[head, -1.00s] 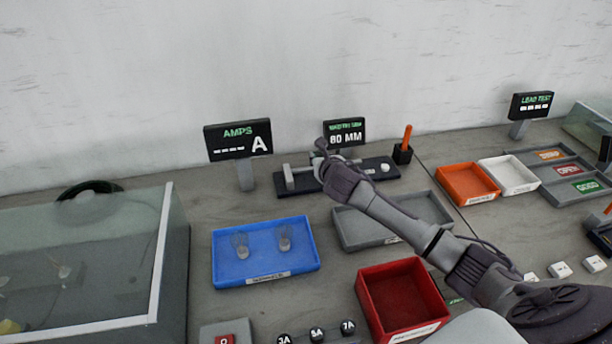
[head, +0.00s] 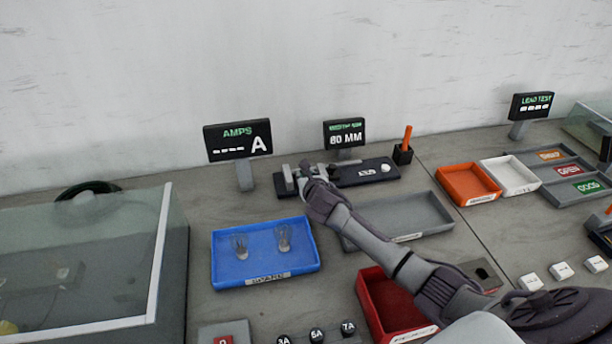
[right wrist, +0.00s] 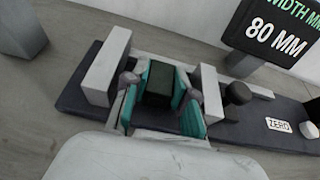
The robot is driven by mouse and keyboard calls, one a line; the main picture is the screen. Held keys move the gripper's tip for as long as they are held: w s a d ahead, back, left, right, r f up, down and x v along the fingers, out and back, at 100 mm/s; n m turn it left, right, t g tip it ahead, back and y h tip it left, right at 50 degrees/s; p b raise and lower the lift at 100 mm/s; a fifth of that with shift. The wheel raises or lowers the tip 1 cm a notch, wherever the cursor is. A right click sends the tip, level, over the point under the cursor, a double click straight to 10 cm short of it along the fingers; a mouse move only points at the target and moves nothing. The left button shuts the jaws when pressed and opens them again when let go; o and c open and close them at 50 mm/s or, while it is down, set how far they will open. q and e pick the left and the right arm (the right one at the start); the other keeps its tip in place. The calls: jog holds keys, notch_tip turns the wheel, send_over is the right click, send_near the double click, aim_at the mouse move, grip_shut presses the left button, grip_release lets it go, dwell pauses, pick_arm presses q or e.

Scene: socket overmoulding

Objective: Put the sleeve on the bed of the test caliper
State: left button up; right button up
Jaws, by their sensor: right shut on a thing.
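The test caliper is a dark base (head: 365,172) with pale grey jaws, at the back of the bench below a display (head: 344,134) reading 80 MM. My right gripper (head: 309,176) is over the left part of the caliper and covers much of its bed. In the right wrist view the gripper (right wrist: 163,92) is shut on a small dark block, seemingly the sleeve (right wrist: 164,78), between teal finger pads. The sleeve is between the left jaw (right wrist: 106,65) and the right jaw (right wrist: 211,94). Whether it touches the bed is hidden. My left gripper is not in view.
An AMPS display (head: 238,140) stands left of the caliper, and an orange-handled tool in a holder (head: 403,155) right of it. In front are a blue tray (head: 265,267) with two clear pieces, a grey tray (head: 425,214) and a red bin (head: 378,290). A glass-sided case (head: 160,255) is at left.

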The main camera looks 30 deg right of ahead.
jog(key=o, duration=0.7)
jog(key=shift+r, duration=0.1)
jog(key=p+v, duration=0.1)
jog(key=v, duration=1.1)
jog(key=shift+a, duration=0.1)
